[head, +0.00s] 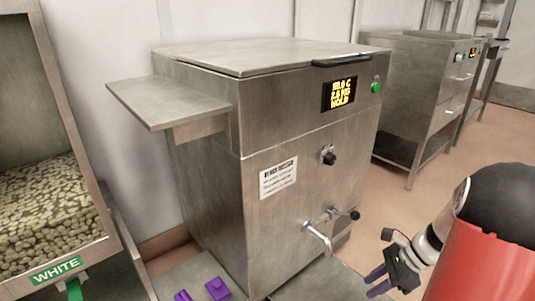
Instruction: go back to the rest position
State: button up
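My gripper (372,282) is at the lower right in the head view, at the end of my arm. Its two dark purple fingers show apart with a gap between them, and I see nothing held in it. It is in front of and to the right of the steel melting tank (290,223), near the bent spout (320,238). It looks apart from the spout, though the exact distance is hard to judge.
The tank has a closed lid, a side shelf (165,101) and a lit display (342,94). A bin (100,249) labelled WHITE, holding pale pieces, stands at left. Purple objects (218,289) are cut off below. Another steel unit (415,92) stands behind; floor shows at right.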

jog(key=s+a+r+n+t+h+p, duration=0.2)
jog(key=s+a+r+n, duration=0.4)
jog(key=r+n, duration=0.4)
jog(key=s+a+r+n+t+h+p, duration=0.1)
jog(key=s+a+r+n+t+h, duration=0.1)
jog(key=s+a+r+n+h, duration=0.3)
jog(key=s+a+r+n, duration=0.1)
jog(key=a+r+n, duration=0.2)
jog(key=r+n, duration=0.3)
jog(key=shift+a+r+t+p, duration=0.15)
jog(key=shift+r+t+p, duration=0.15)
jog(key=shift+t+p, duration=0.1)
